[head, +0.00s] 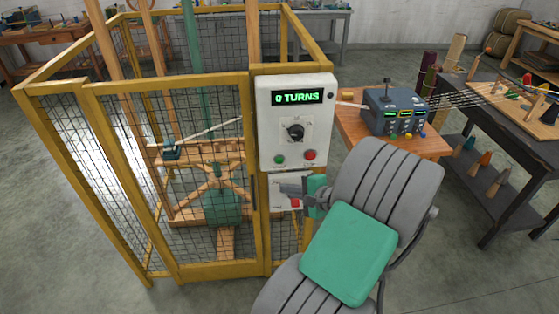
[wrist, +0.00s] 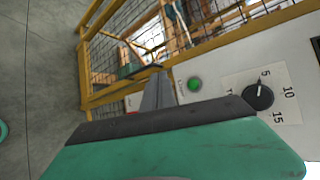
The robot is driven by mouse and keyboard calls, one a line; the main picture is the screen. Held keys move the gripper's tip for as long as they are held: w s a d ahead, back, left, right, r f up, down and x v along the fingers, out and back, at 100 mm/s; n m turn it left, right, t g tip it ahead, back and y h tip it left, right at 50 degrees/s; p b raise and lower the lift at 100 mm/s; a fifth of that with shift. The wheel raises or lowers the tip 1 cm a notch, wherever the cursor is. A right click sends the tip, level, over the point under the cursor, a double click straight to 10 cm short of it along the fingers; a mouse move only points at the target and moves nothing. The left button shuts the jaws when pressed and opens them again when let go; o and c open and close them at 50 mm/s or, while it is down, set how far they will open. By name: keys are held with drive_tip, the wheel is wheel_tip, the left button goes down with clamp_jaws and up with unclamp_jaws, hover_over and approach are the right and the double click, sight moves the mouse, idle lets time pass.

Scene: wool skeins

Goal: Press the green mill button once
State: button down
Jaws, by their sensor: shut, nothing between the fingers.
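The green mill button (head: 279,160) sits low on the left of a white control panel (head: 268,120). It is round and also shows in the wrist view (wrist: 194,84), just right of the grey fingers. My gripper (head: 284,188) is shut and empty, below the green button in the head view. In the wrist view my gripper (wrist: 157,72) points at the panel side, its tips apart from the button in the picture. How far the tips are from the panel face I cannot tell. The panel's display (head: 297,97) reads "0 TURNS".
A red button (head: 309,155) sits right of the green one, under a black dial (head: 296,131). A smaller white box (head: 277,203) with a red part is below, partly behind my gripper. A yellow mesh cage (head: 180,84) stands left; a wooden table (head: 435,147) holds a grey device (head: 393,110).

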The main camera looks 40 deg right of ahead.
sight(279, 160)
drive_tip(key=w+d, duration=0.1)
drive_tip(key=w, duration=0.1)
drive_tip(key=w+d+b, duration=0.1)
drive_tip(key=w+d, duration=0.1)
drive_tip(key=w, duration=0.1)
drive_tip(key=w+d, duration=0.2)
drive_tip(key=shift+w+b, duration=0.15)
drive_tip(key=shift+b, duration=0.25)
drive_tip(key=shift+w, duration=0.1)
idle(1.7)
drive_tip(key=shift+w+d, duration=0.2)
drive_tip(key=shift+w, duration=0.05)
